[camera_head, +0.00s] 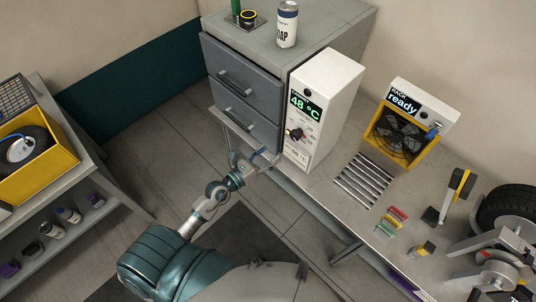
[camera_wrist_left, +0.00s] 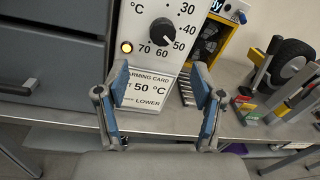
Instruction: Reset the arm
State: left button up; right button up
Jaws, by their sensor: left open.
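My left gripper (camera_head: 262,158) is open and empty in front of the white warming unit (camera_head: 330,85). In the left wrist view its two blue-padded fingers (camera_wrist_left: 162,88) stand apart, in front of and below the dial, with nothing between them but the view of the card (camera_wrist_left: 155,90) reading 50 °C and "LOWER". The black knob (camera_wrist_left: 165,32) is clear of the fingers. My right gripper is in neither view.
A grey drawer cabinet (camera_head: 240,65) stands left of the unit. On the bench are a slotted grate (camera_head: 363,182), a yellow fan rack (camera_head: 400,135) showing "ready", small coloured blocks (camera_head: 390,222), and a tyre (camera_head: 505,208) with a metal clamp. A shelf with a yellow crate (camera_head: 58,172) is at left.

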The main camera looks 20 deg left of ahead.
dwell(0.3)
